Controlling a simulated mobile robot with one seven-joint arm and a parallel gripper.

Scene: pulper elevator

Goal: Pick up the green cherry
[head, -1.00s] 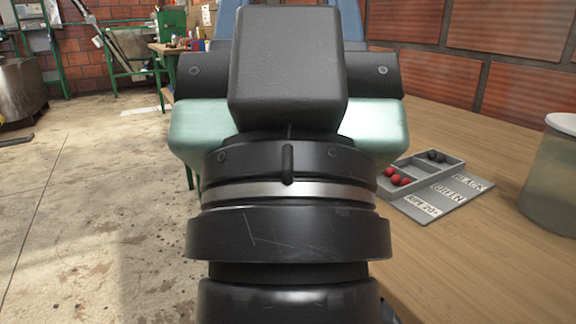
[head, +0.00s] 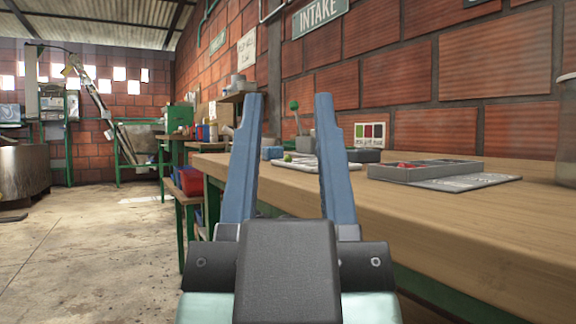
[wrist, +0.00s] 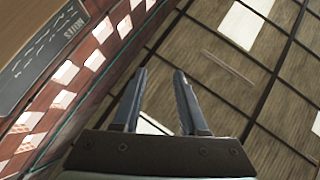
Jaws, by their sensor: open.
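A small green round thing (head: 288,157), likely the green cherry, shows between my fingers in the head view. It is at the near left of a white tray (head: 305,164) on the wooden bench, and is too small to make out well. My gripper (head: 288,97) is open and empty, its two blue fingers pointing up and apart. The bench is beyond and to the right of it. In the wrist view my gripper (wrist: 160,72) is open against the ceiling, and no cherry shows there.
A grey sorting box (head: 420,172) with red cherries stands on the wooden bench (head: 440,215). A glass jar (head: 566,140) is at the right edge. A green-knobbed lever (head: 294,105) and a colour card (head: 370,134) are behind the tray. Open concrete floor (head: 90,240) lies left.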

